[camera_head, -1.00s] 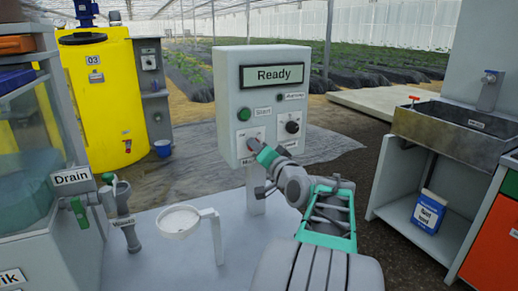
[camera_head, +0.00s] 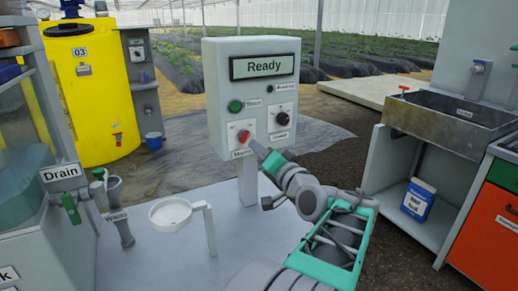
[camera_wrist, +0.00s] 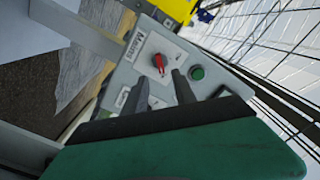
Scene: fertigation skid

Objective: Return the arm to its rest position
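My gripper (camera_head: 256,147) is in front of the control panel (camera_head: 215,60), just to the lower right of the red Mains knob (camera_head: 243,136). In the wrist view its two grey fingers (camera_wrist: 162,80) are apart with nothing between them. The red knob (camera_wrist: 159,63) shows beyond the fingertips, with a visible gap. My arm reaches up from the bottom right of the head view, bent and stretched toward the panel. The panel display reads "Ready".
A white cup holder (camera_head: 170,213) on a stand is left of the panel post. The drain valve (camera_head: 70,207) and waste pipe (camera_head: 121,227) are at the left. A sink (camera_head: 450,115) and a blue-and-white container (camera_head: 418,199) are at the right. The green Start button (camera_head: 235,106) is above the knob.

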